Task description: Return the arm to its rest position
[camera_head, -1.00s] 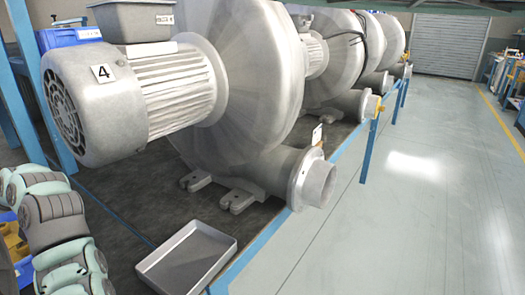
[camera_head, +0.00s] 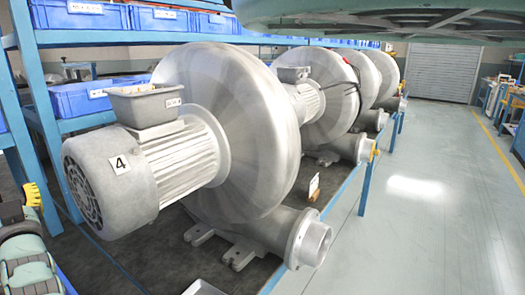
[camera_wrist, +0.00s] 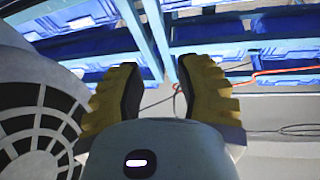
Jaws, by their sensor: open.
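My gripper (camera_wrist: 160,66) shows in the wrist view with its two yellow, ridged fingers spread apart. Nothing is between them. Part of my pale green arm shows at the lower left edge of the head view, with a bit of yellow (camera_head: 33,193) that looks like a fingertip. The nearest blower (camera_head: 225,130), a grey metal housing with a motor (camera_head: 120,180) marked 4, stands to the right of the arm. A ribbed grey round end, seemingly of a motor (camera_wrist: 35,120), fills the left of the wrist view, beside the left finger.
Blue shelving with blue bins (camera_head: 165,20) stands behind the blowers and shows beyond the fingers (camera_wrist: 80,35). An orange cable (camera_wrist: 285,72) runs at the right of the wrist view. The floor (camera_head: 420,220) at right is clear.

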